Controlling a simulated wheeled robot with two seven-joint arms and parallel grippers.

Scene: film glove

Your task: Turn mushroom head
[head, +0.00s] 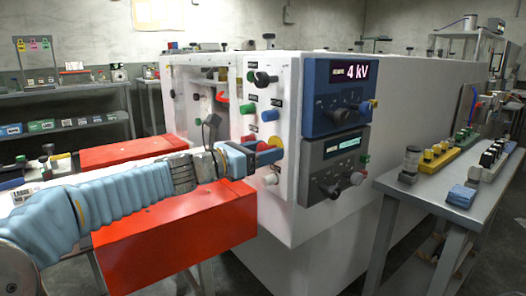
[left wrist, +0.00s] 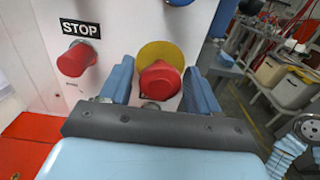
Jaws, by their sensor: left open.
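The red mushroom head (left wrist: 160,80) sits on a round yellow base (left wrist: 158,52) on the white panel. In the head view it (head: 276,141) shows small at the end of my left arm, partly hidden. My left gripper (left wrist: 160,84) is open, with one blue finger on each side of the mushroom head. A gap shows on both sides, and I see no clear contact. In the head view the left gripper (head: 268,153) reaches the panel from the left. My right gripper is not in view.
A red button (left wrist: 76,60) under a STOP label (left wrist: 80,28) sits left of the left finger. A blue knob (head: 270,115) is above. Dark control boxes (head: 333,160) are to the right. A red block (head: 176,226) lies below my arm. A side bench (head: 425,190) stands right.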

